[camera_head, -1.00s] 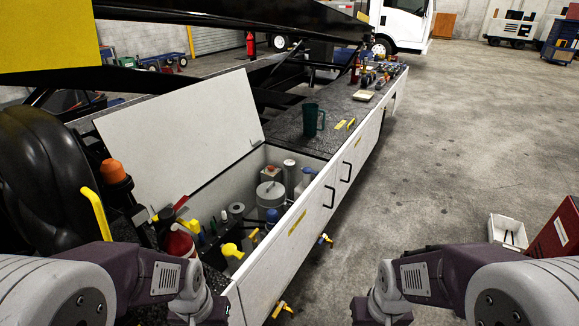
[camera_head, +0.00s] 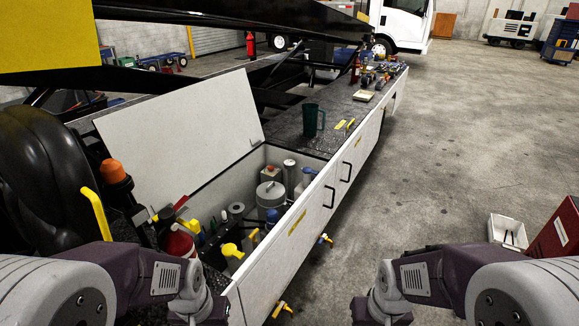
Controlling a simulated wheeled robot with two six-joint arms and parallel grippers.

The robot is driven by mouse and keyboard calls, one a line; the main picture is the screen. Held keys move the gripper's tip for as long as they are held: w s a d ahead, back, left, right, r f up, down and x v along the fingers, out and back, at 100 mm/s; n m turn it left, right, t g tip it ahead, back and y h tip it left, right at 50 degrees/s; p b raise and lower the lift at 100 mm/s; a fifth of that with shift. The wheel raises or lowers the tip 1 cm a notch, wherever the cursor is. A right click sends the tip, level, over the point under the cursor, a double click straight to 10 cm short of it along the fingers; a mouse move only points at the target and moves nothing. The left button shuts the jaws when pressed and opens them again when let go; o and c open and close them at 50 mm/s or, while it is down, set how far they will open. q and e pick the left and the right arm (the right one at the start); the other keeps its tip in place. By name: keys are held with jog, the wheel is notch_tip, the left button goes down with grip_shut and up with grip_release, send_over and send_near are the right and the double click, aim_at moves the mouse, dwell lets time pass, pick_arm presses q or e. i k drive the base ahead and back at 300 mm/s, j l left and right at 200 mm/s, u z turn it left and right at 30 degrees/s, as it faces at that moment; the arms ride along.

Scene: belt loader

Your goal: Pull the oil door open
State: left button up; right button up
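The loader's long white side wall (camera_head: 290,250) runs from the bottom centre toward the back right. Its side has closed door panels with black handles. One handle (camera_head: 329,197) is on the nearer panel and another handle (camera_head: 346,172) is just beyond it. A yellow label (camera_head: 297,225) is on the nearer panel and a second yellow label (camera_head: 357,142) is farther along. The label text is too small to read, so I cannot tell which panel is the oil door. My two arms enter at the lower left and lower right. Both grippers are below the picture edge.
A white lid (camera_head: 180,135) stands open over a compartment with canisters (camera_head: 270,193) and bottles. A green mug (camera_head: 313,121) stands on the dark deck. Yellow-handled taps (camera_head: 325,238) stick out low on the side. A white bin (camera_head: 507,231) and red box (camera_head: 556,232) are at right; the floor between is clear.

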aim_at(261, 287)
jog(key=i+l+u, duration=0.1)
jog(key=l, duration=0.25)
jog(key=i+l+u, duration=0.1)
jog(key=i+l, duration=0.4)
jog(key=l, duration=0.2)
jog(key=i+l+u, duration=0.15)
jog(key=l, duration=0.25)
jog(key=i+l+u, duration=0.1)
jog(key=i+l, duration=0.15)
jog(key=l, duration=0.15)
jog(key=i+l+u, duration=0.15)
jog(key=i, duration=0.3)
jog(key=i+l+u, duration=0.15)
jog(key=i, duration=0.3)
